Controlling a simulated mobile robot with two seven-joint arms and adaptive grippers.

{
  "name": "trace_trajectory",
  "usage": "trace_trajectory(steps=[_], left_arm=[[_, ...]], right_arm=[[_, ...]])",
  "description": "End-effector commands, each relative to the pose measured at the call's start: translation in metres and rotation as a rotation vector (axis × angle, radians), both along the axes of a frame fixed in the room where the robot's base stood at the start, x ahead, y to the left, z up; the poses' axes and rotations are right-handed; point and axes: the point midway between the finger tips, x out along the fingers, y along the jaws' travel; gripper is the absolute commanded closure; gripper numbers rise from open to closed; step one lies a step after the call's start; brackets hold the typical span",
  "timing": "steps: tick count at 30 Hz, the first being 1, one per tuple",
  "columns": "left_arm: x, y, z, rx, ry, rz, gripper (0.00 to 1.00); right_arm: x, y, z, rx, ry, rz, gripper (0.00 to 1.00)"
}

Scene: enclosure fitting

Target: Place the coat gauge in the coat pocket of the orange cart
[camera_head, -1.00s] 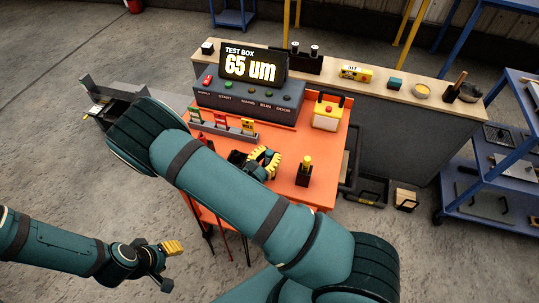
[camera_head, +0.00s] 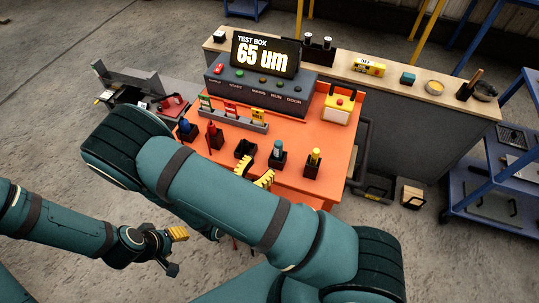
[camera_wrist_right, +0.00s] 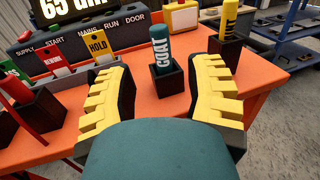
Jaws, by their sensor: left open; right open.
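The coat gauge (camera_wrist_right: 161,52) is a teal cylinder with white COAT lettering. It stands about upright in a black square pocket (camera_wrist_right: 168,82) on the orange cart (camera_wrist_right: 130,127). In the head view, the gauge (camera_head: 277,147) stands in its pocket (camera_head: 277,161) near the middle right of the cart top. My right gripper (camera_wrist_right: 160,97) is open and empty, its yellow-padded fingers apart, with the gauge beyond the gap and clear of both. It also shows in the head view (camera_head: 254,165), left of the gauge. My left gripper (camera_head: 173,240) is open and empty, low at the left, off the cart.
A yellow gauge (camera_head: 315,156) stands in a pocket to the right; red (camera_head: 211,130) and blue (camera_head: 184,126) ones stand to the left. Behind are a card rack (camera_head: 232,118) and the test box (camera_head: 263,56) reading 65 um. My right arm hides the cart's front left.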

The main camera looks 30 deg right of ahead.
Motion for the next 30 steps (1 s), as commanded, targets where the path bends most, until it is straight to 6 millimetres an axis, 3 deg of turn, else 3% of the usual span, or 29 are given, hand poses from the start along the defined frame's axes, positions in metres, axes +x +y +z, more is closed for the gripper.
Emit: trace_trajectory(steps=[6, 11, 14, 16, 18, 21, 25, 27, 30], left_arm=[[0.000, 0.000, -0.001, 0.000, 0.001, 0.000, 0.53], [0.000, 0.000, -0.001, 0.000, 0.001, 0.000, 0.53], [0.000, 0.000, -0.001, 0.000, 0.001, 0.000, 0.53], [0.000, 0.000, -0.001, 0.000, 0.001, 0.000, 0.53], [0.000, 0.000, -0.001, 0.000, 0.001, 0.000, 0.53], [0.000, 0.000, -0.001, 0.000, 0.001, 0.000, 0.53], [0.000, 0.000, -0.001, 0.000, 0.001, 0.000, 0.53], [0.000, 0.000, -0.001, 0.000, 0.001, 0.000, 0.53], [0.000, 0.000, -0.001, 0.000, 0.001, 0.000, 0.53]], right_arm=[[-0.010, 0.020, 0.000, 0.003, 0.001, -0.002, 0.48], [-0.034, 0.006, -0.018, 0.106, 0.056, -0.143, 0.48], [-0.075, -0.009, -0.046, 0.288, 0.126, -0.373, 0.48], [-0.111, -0.008, -0.068, 0.459, 0.163, -0.574, 0.48], [-0.142, 0.005, -0.086, 0.644, 0.175, -0.777, 0.48], [-0.170, 0.038, -0.105, 0.911, 0.135, -1.051, 0.48], [-0.168, 0.086, -0.114, 1.248, -0.022, -1.365, 0.48], [-0.151, 0.105, -0.113, 1.418, -0.160, -1.508, 0.48], [-0.116, 0.116, -0.108, 1.617, -0.401, -1.660, 0.48]])
